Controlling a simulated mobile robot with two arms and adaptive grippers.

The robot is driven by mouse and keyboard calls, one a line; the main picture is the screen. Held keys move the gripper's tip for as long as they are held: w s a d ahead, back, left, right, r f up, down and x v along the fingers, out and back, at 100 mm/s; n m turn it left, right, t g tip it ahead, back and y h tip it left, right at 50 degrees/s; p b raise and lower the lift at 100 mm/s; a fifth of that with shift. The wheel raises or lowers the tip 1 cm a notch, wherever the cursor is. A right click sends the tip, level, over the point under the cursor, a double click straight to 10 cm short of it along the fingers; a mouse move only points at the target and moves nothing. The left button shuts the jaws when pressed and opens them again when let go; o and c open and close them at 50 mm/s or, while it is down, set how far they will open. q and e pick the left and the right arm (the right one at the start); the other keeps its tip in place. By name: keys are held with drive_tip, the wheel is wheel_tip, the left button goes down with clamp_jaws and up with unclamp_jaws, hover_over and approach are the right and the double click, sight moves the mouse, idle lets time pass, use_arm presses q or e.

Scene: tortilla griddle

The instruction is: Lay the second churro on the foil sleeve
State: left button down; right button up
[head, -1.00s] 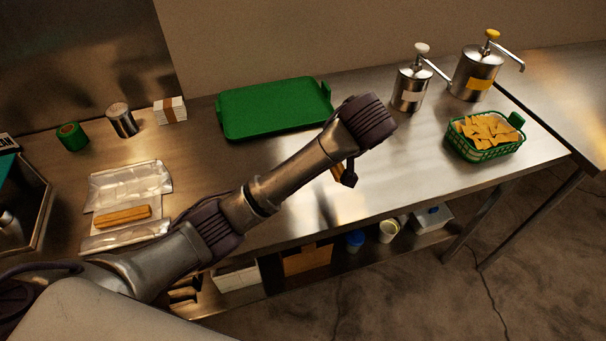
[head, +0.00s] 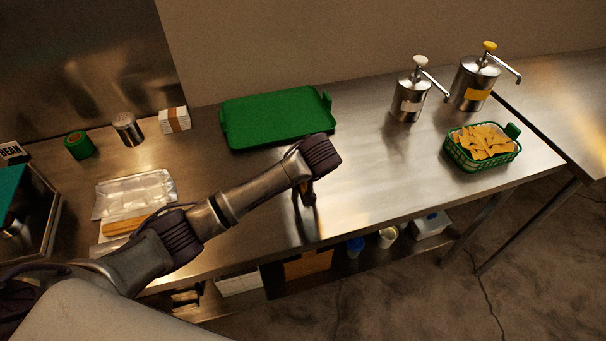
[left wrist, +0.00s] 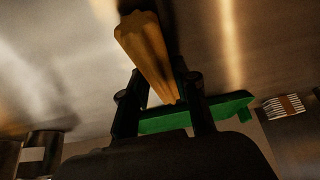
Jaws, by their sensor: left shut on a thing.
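The foil sleeve (head: 140,183) lies open on the steel counter at the left in the head view. One churro (head: 120,227) lies on it, partly hidden by my left arm. My left gripper (head: 305,197) is over the counter, right of the sleeve and in front of the green tray. In the left wrist view its fingers are shut on the second churro (left wrist: 147,50), a long ridged golden stick that juts out past them. In the head view the held churro is hard to make out. My right gripper is in neither view.
A green tray (head: 275,118) lies at the back of the counter. Two pump dispensers (head: 408,103) and a basket of chips (head: 483,147) stand at the right. A green tape roll (head: 79,145), a steel cup (head: 128,129) and a banded white stack (head: 174,120) stand behind the sleeve.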

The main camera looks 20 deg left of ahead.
use_arm(q)
drive_tip(key=c, duration=0.9)
unclamp_jaws()
drive_tip(key=shift+f, duration=0.1)
drive_tip(key=shift+o, duration=0.2)
